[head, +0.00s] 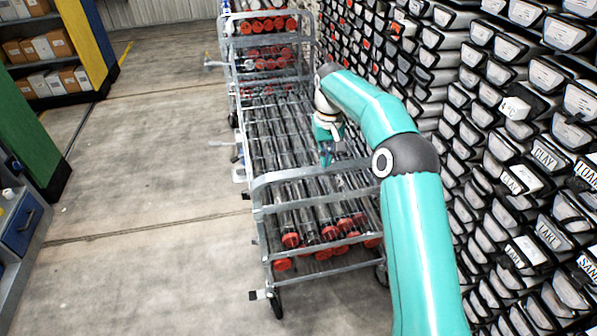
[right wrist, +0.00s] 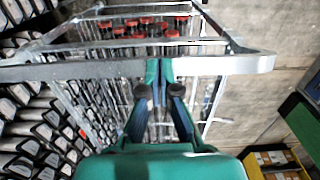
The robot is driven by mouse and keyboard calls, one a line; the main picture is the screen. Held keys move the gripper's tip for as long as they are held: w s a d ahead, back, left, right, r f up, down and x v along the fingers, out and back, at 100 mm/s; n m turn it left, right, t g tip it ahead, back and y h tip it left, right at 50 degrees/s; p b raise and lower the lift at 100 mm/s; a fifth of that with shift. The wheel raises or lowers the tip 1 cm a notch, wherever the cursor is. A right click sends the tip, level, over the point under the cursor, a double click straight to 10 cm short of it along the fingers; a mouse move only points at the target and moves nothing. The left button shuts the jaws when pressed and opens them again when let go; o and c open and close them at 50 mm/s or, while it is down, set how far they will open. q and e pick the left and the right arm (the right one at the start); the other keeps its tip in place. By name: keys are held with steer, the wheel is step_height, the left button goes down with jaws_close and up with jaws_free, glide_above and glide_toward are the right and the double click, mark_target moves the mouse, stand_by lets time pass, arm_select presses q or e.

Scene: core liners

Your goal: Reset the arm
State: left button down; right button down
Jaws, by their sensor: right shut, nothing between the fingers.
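My right arm comes in from the lower right of the head view, and my right gripper (head: 326,152) is over the metal cart of core liners (head: 262,226). In the right wrist view the right gripper (right wrist: 159,68) has its fingertips together with nothing between them. The cart's rail (right wrist: 90,70) passes beyond the fingertips; I cannot tell whether they touch it. Long dark core liners (head: 318,215) with red end caps lie in the cart. Part of the cart is hidden by the arm. My left gripper is in neither view.
A wall of labelled core liner slots (head: 480,130) stands close along the right side. More carts (head: 262,30) stand in line behind. Shelves with boxes (head: 40,48) and a blue drawer unit (head: 22,222) are at the left. The concrete floor (head: 150,160) between is clear.

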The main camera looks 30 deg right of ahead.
steer(key=s+a+f+n+g+y, duration=0.1)
steer(key=s+a+f, duration=0.3)
steer(key=a+f, duration=0.25)
steer(key=s+a+f+n+g+y+b, duration=0.1)
steer(key=s+a+f+g, duration=0.1)
steer(key=s+a+f, duration=0.45)
steer(key=s+a+f+n+g, duration=0.15)
steer(key=a+f, duration=0.25)
steer(key=f, duration=0.5)
steer(key=s+a+f+t, duration=0.1)
steer(key=s+a+f, duration=0.1)
steer(key=s, duration=0.3)
steer(key=s+a+f+m+t+y, duration=0.1)
steer(key=s+a+f+t, duration=0.1)
steer(key=s+a, duration=0.3)
steer(key=s+a+f+m+t+y, duration=0.1)
steer(key=s+a+f+t, duration=0.1)
steer(key=s, duration=0.4)
steer(key=shift+a+f+b, duration=0.35)
steer(key=shift+a+f, duration=0.55)
steer(key=shift+a, duration=0.15)
steer(key=shift+s, duration=0.1)
steer(key=shift+s+f, duration=0.1)
